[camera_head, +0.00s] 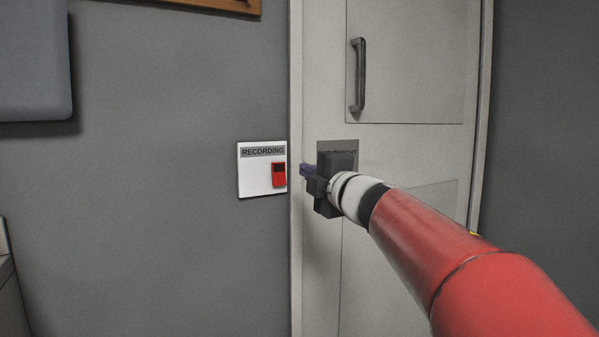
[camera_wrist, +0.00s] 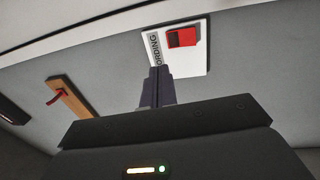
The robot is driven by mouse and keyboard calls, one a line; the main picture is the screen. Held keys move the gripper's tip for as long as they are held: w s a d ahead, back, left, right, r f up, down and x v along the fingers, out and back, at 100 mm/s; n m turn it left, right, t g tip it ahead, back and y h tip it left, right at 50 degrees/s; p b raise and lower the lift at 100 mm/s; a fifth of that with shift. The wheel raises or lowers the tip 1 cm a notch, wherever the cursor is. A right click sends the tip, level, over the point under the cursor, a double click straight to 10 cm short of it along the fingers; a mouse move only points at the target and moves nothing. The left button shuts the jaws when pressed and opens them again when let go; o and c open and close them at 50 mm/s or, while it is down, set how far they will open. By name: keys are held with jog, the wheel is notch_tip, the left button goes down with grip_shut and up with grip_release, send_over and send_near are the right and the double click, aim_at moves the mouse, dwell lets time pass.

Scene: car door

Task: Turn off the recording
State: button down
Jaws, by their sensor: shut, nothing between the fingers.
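A white wall plate (camera_head: 256,182) labelled RECORDING carries a red rocker switch (camera_head: 279,174) at its right side, left of the door frame. In the wrist view the plate (camera_wrist: 197,60) is at top right, with the red switch (camera_wrist: 181,38) on it. My gripper (camera_head: 305,169) is in front of the door frame, just right of the plate in the head view. In the wrist view my gripper's fingers (camera_wrist: 157,72) are closed together and empty. Their tips overlap the label's lower end, beside the switch; I cannot tell whether they touch the plate.
A pale door (camera_head: 405,155) with a dark vertical handle (camera_head: 358,76) stands at the right. A wooden rack (camera_wrist: 70,97) with a red hook is on the wall in the wrist view. A grey panel (camera_head: 35,60) is at upper left. The wall below the plate is clear.

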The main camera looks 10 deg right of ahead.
jog(key=shift+r+v, duration=0.2)
jog(key=shift+v, duration=0.55)
jog(key=shift+r+v, duration=0.2)
jog(key=shift+v, duration=0.6)
jog(key=shift+s, duration=0.1)
